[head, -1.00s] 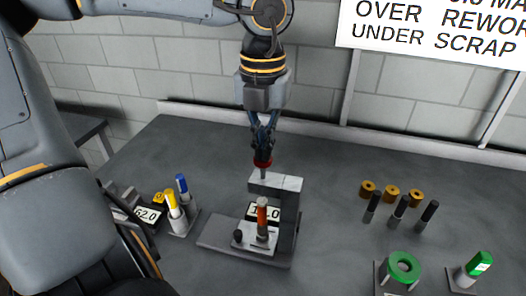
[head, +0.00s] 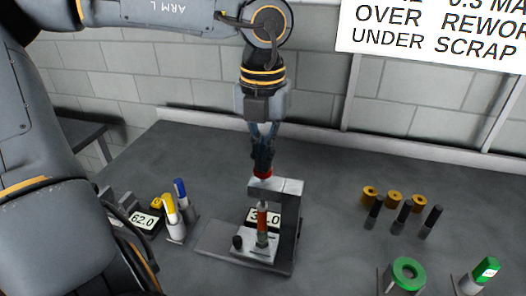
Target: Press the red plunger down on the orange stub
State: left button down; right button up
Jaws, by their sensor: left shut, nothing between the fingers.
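My left gripper (head: 262,163) points straight down over the grey press frame (head: 290,188) and is shut with nothing between its fingers. Its fingertips are on the red plunger (head: 263,175), which sits low, right against the top of the frame's arm. The orange stub (head: 262,217) stands upright on the press base under that arm, and a grey rod meets its top. A small display (head: 250,216) behind the stub reads a number starting with 3, partly hidden by the stub. My right gripper is not in view.
Left of the press stand blue (head: 180,187) and yellow (head: 169,205) markers in a holder, beside a display reading 62.0 (head: 144,220). At right are several dark pegs (head: 402,214), brass rings (head: 394,198), a green ring (head: 408,270) and a green-topped cylinder (head: 486,270).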

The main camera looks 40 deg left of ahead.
pick_arm(q)
notch_tip(320, 180, up, 9)
jog(key=p, duration=0.5)
dwell(0.4)
jog(key=shift+f, duration=0.1)
dwell(0.4)
